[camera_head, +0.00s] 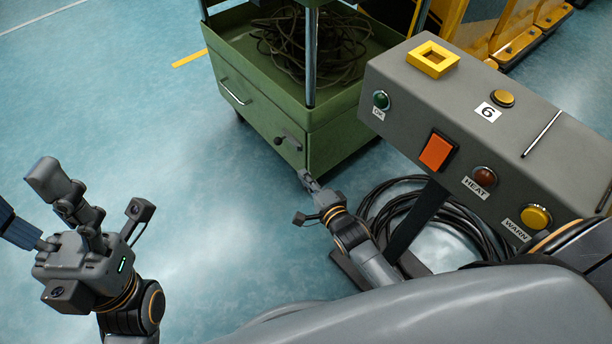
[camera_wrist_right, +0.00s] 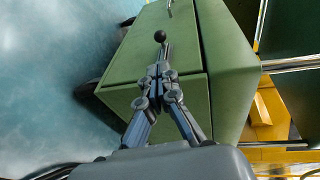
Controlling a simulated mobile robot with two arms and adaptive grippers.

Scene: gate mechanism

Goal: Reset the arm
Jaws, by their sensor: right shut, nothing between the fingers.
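My right gripper (camera_head: 308,178) is in front of the green cart (camera_head: 335,135), just below a small lever with a black knob (camera_head: 278,141) on the cart's front. In the right wrist view its fingers (camera_wrist_right: 160,72) are together with nothing between them. The knob (camera_wrist_right: 160,36) shows just beyond the fingertips there. Whether they touch the lever is unclear. My left gripper (camera_head: 32,205) is at the lower left over bare floor. Its fingers stand apart and hold nothing.
The cart holds coiled dark cables (camera_head: 310,45) and has a drawer handle (camera_head: 235,92). A grey control box (camera_head: 450,110) with buttons and a yellow square frame (camera_head: 433,59) stands at right on a dark post. Black cable coils (camera_head: 395,195) lie below. Floor at left is clear.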

